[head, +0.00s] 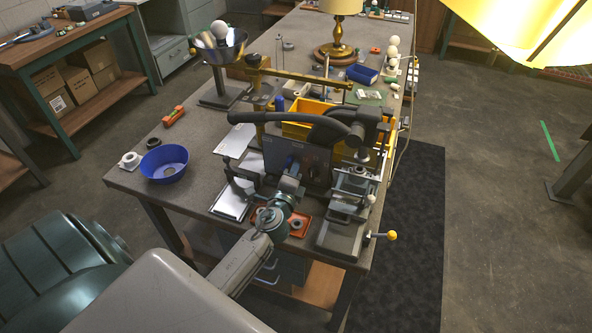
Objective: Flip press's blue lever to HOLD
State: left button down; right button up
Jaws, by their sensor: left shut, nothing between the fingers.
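The press (368,125) stands at the near right corner of the workbench, with a long black handle reaching left from its head. A dark panel (318,160) faces me beside it. A small blue part (289,162), which looks like the blue lever, shows on the panel's left half. Its exact position and any HOLD marking are too small to read. My left gripper (291,172) is shut and empty, its tips right at the blue part and partly covering it. I cannot tell whether they touch. My right gripper is not in view.
A blue bowl (164,165) and a white part (130,160) are at the bench's left. A yellow bin (300,129) stands behind the panel. An orange tray (300,226) lies under my left arm. A yellow-knobbed rod (391,235) sticks out at the right edge.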

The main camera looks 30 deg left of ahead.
pick_arm(q)
jog(key=n, duration=0.1)
jog(key=a+r+n, duration=0.1)
jog(key=shift+s+a+n+b, duration=0.2)
jog(key=shift+a+n+b, duration=0.05)
jog(key=shift+n+b, duration=0.15)
jog(key=n, duration=0.1)
jog(key=a+n+b, duration=0.1)
jog(key=a+n, duration=0.1)
jog(key=shift+s+r+b, duration=0.25)
jog(key=shift+r+b, duration=0.05)
jog(key=shift+b, duration=0.05)
jog(key=n, duration=0.1)
jog(key=a+n+b, duration=0.1)
jog(key=shift+s+a+r+n+g, duration=0.1)
jog(key=shift+s+a+n+g, duration=0.1)
jog(key=shift+a+n+g, duration=0.15)
jog(key=shift+a, duration=0.3)
jog(key=shift+s, duration=0.1)
jog(key=shift+b, duration=0.3)
jog(key=shift+s, duration=0.35)
jog(key=b+v, duration=0.3)
jog(key=v, duration=0.7)
